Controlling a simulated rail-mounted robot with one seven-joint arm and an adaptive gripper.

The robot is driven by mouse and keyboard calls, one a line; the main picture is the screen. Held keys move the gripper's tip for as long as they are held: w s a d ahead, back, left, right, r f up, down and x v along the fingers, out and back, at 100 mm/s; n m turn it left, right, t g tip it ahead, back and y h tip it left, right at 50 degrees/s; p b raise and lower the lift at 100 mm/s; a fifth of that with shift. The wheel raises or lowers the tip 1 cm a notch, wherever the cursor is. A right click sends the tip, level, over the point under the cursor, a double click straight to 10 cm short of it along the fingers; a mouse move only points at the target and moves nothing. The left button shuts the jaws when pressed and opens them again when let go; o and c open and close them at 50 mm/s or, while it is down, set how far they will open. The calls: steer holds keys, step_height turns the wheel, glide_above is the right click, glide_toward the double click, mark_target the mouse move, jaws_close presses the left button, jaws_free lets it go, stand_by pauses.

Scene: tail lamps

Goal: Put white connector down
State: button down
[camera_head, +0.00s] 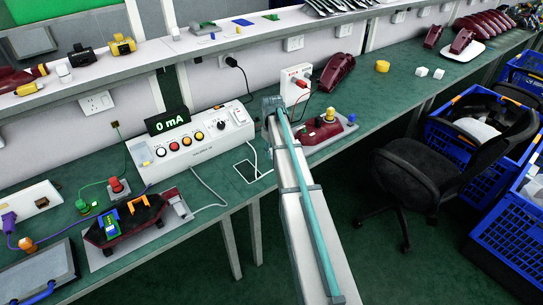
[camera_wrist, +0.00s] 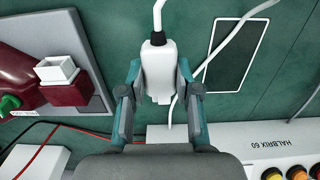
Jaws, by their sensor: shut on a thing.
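The white connector (camera_wrist: 157,82) is in the wrist view, with a black collar and a white cable running from its far end. My gripper (camera_wrist: 160,76) is shut on it, one finger at each side. In the head view my gripper (camera_head: 272,104) is over the bench, right of the control box; the connector is hidden there behind my arm.
A red tail lamp (camera_head: 318,131) sits in a grey fixture right of my arm. The control box (camera_head: 190,144) reading "0 mA" stands left. A second fixture with a lamp (camera_head: 125,220) is farther left. A white cable (camera_head: 210,190) lies across the bench.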

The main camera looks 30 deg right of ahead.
mark_target(272, 163)
steer(key=shift+w+d+f, duration=0.15)
steer(key=shift+w+f, duration=0.4)
steer(key=shift+f, duration=0.05)
steer(key=shift+w+f+p, duration=0.1)
steer(key=shift+f+p, duration=0.25)
steer(key=shift+p, duration=0.05)
steer(key=shift+f+p, duration=0.45)
steer(key=shift+f, duration=0.9)
steer(key=shift+f, duration=0.1)
steer(key=c, duration=0.8)
jaws_free()
step_height(272, 163, up, 12)
steer(key=b, duration=0.3)
